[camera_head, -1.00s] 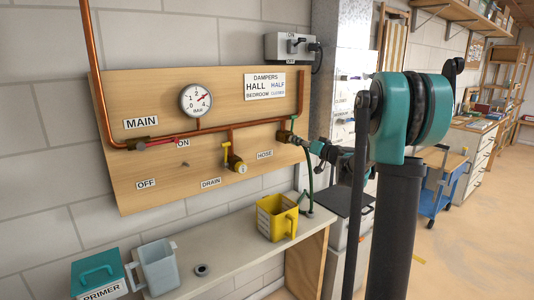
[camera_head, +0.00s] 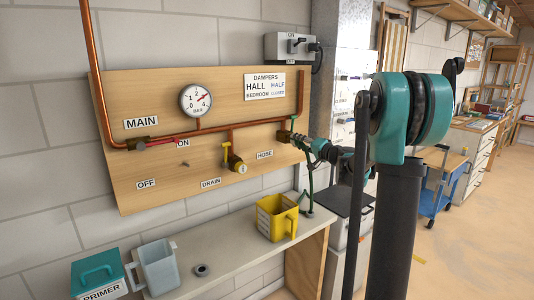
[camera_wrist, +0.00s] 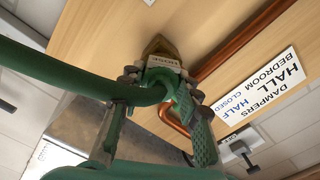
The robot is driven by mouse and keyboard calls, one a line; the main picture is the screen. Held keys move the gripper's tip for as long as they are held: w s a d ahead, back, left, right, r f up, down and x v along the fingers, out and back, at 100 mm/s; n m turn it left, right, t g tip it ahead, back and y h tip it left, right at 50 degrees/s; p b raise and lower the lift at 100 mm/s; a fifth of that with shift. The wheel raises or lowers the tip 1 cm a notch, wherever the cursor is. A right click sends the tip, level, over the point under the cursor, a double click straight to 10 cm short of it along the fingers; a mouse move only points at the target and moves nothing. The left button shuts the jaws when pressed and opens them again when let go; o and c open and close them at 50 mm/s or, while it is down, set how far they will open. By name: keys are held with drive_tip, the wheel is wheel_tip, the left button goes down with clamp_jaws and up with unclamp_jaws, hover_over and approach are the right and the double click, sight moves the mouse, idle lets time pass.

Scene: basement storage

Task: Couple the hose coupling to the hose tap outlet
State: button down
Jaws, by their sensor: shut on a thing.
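The brass hose tap (camera_head: 285,135) sits at the right end of the copper pipe on the wooden board; its brass body also shows in the wrist view (camera_wrist: 158,47). My gripper (camera_head: 317,146) is just right of the tap. In the wrist view its two green fingers (camera_wrist: 163,84) are shut on the hose coupling (camera_head: 304,140). The coupling is in line with the tap outlet and very close to it. Whether they touch or are joined I cannot tell. The green hose (camera_wrist: 65,75) bends away from the coupling; in the head view it hangs down to the bench.
The bench (camera_head: 235,262) below holds a yellow jug (camera_head: 271,222), a grey jug (camera_head: 158,266) and a dark ring (camera_head: 202,271). A teal-lidded primer box (camera_head: 98,277) stands at left. The drain valve (camera_head: 232,160) and the main valve's red lever (camera_head: 160,142) are on the board.

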drive_tip(key=c, duration=1)
unclamp_jaws()
drive_tip(key=shift+w+a, duration=0.1)
drive_tip(key=v, duration=0.9)
